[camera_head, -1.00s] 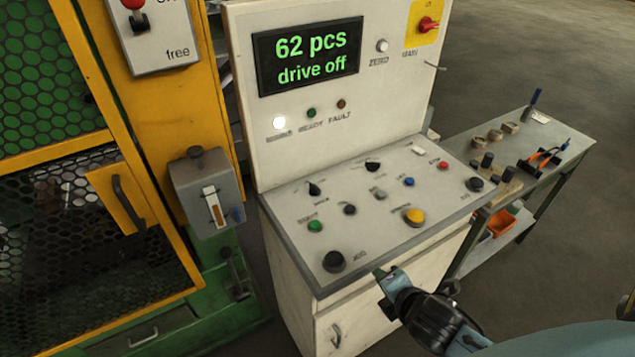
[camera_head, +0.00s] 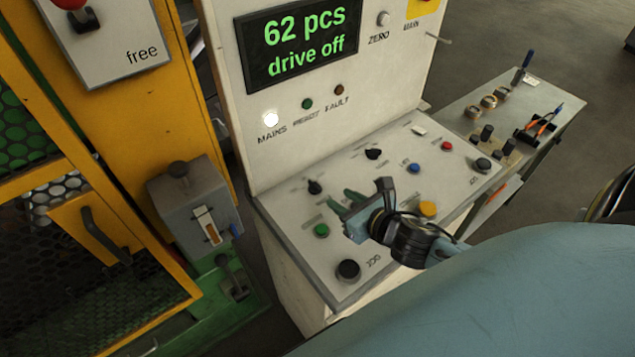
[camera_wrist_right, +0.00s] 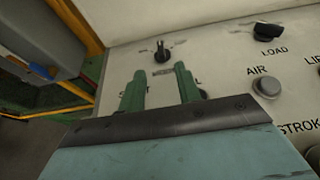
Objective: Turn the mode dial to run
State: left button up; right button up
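Two black pointer dials sit on the sloping white control panel. The left dial (camera_head: 314,187) shows at the top of the right wrist view (camera_wrist_right: 161,50), its label unreadable. The other dial (camera_head: 373,154) is marked LOAD in the wrist view (camera_wrist_right: 268,30). I cannot read which one is the mode dial. My right gripper (camera_head: 342,200) is over the panel, just right of and nearer than the left dial. In the wrist view its two green fingers (camera_wrist_right: 159,77) are apart with nothing between them, pointing toward that dial without touching it. My left gripper is out of view.
A green button (camera_head: 321,230) and a black knob (camera_head: 348,270) are near the gripper; a yellow button (camera_head: 428,208) is to its right. The upright display (camera_head: 305,45) reads "62 pcs drive off". A side bench (camera_head: 560,100) stands right, a grey switch box (camera_head: 190,205) left.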

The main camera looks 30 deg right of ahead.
aim_at(315, 184)
jog(key=x, duration=0.3)
jog(key=shift+w+f, duration=0.1)
jog(key=shift+w, duration=0.3)
jog(key=x, duration=0.5)
jog(key=shift+w+f, duration=0.25)
jog(key=shift+w, duration=0.2)
jog(key=shift+w+f, duration=0.1)
jog(key=shift+w, duration=0.15)
jog(key=shift+c, duration=0.3)
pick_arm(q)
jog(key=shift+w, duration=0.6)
pick_arm(e)
grip_shut()
